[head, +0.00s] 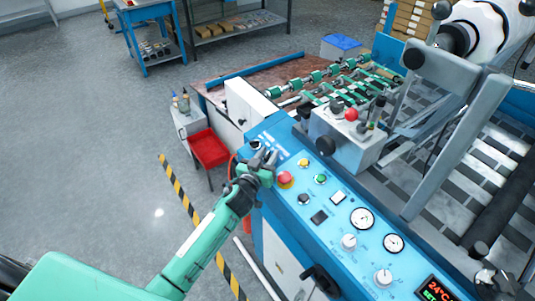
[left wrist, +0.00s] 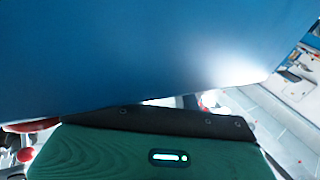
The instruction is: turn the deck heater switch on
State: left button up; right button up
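The blue control panel (head: 322,237) runs along the machine's near side in the head view. It carries a pale rocker-like switch (head: 338,197), a dark rectangular one (head: 319,217) and a black knob (head: 303,199). Labels are too small to read, so I cannot tell which is the deck heater switch or its state. My left gripper (head: 265,159) is at the panel's far left end, beside the red mushroom button (head: 285,180). Its fingers look apart, with nothing between them. In the left wrist view a blue surface (left wrist: 130,60) fills the upper part, close to the gripper.
A yellow button (head: 303,162) and a green button (head: 320,179) stand near the red one. Gauges (head: 361,218), white knobs (head: 349,241) and a lit display (head: 436,290) lie further right. A grey box (head: 345,140) with a red knob rises behind. A dark part (head: 498,287) at lower right is unclear.

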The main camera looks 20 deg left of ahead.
pick_arm(q)
grip_shut()
